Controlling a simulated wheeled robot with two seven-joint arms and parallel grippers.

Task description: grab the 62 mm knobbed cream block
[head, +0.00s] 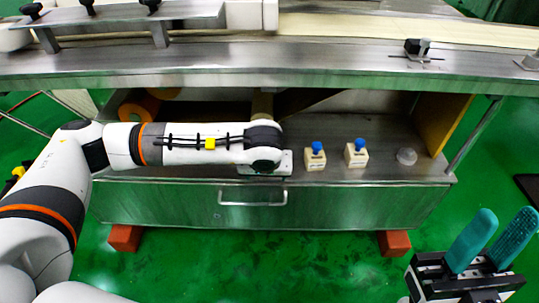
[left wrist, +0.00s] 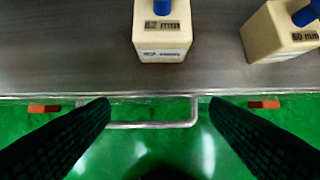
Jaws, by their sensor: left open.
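The 62 mm cream block (head: 315,160) with a blue knob stands upright on the steel shelf, just right of my left wrist in the head view. In the left wrist view this block (left wrist: 162,42) is at the top centre, its label reading 62 mm. My left gripper (left wrist: 157,110) is open and empty, its dark fingers spread either side of the block's line and apart from it. In the head view its fingers are hidden behind the wrist. My right gripper (head: 505,222), with teal fingers apart and empty, is at the bottom right, far from the block.
A second cream block (head: 356,156) with a blue knob, its label seeming to read 60 mm (left wrist: 280,32), stands to the right. A clear small cap (head: 406,156) lies beyond it. The machine's steel ledge (head: 250,62) runs above the shelf; a drawer handle (head: 252,203) projects below.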

